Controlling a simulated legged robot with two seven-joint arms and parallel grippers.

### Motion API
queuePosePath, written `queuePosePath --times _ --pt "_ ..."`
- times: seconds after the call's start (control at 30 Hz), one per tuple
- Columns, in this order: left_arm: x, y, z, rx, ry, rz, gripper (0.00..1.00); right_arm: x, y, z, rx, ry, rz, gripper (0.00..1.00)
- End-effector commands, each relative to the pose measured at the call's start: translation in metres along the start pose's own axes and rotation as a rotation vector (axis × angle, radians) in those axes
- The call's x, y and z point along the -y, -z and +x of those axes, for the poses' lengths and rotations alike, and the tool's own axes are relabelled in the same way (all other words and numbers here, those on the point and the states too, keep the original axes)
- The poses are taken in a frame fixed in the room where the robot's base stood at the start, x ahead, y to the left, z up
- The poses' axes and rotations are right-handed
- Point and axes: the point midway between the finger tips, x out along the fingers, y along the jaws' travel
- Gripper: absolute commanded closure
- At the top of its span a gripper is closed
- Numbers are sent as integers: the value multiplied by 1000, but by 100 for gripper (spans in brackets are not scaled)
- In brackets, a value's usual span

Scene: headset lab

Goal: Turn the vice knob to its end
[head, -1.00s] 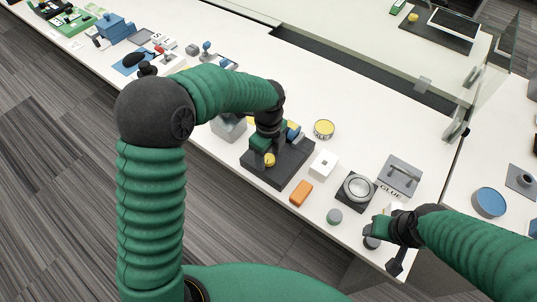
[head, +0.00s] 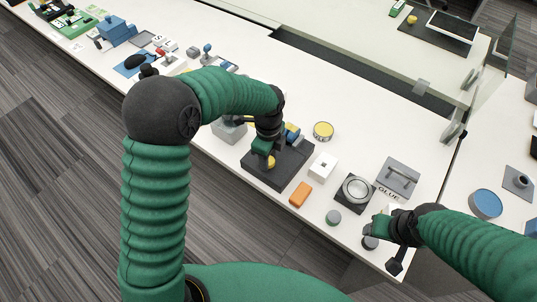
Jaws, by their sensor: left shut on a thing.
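The vice stands on a dark square base (head: 291,168) near the middle of the bench's front edge. A blue part (head: 292,130) shows behind my wrist. The yellow knob (head: 270,162) faces the front, just below my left gripper (head: 266,154). The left gripper points down and is shut on the knob, partly hiding it and much of the vice. My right gripper (head: 376,230) is over the bench's right end, above a dark round piece; its finger gap is not clear.
An orange block (head: 300,195), a white block (head: 323,167), a yellow-topped tin (head: 323,130), a round glass dish on a dark base (head: 355,190) and a grey handled box (head: 398,177) stand right of the vice. Bare bench lies behind them.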

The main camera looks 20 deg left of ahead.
Motion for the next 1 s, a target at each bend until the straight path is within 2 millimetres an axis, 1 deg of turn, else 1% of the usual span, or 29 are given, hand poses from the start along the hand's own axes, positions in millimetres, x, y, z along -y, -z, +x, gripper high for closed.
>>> queuePosePath --times 0.03,0.3,0.6,1.0 --pt "1 0 -5 1 3 -34 100 0 2 -8 0 0 0 42" --pt "1 0 -6 0 4 -282 100 0 7 -30 0 0 0 42" --pt "2 0 -5 -1 6 -568 100 0 12 -49 0 0 0 42" --pt "2 0 -4 -2 7 -948 100 0 16 -70 0 0 0 42"
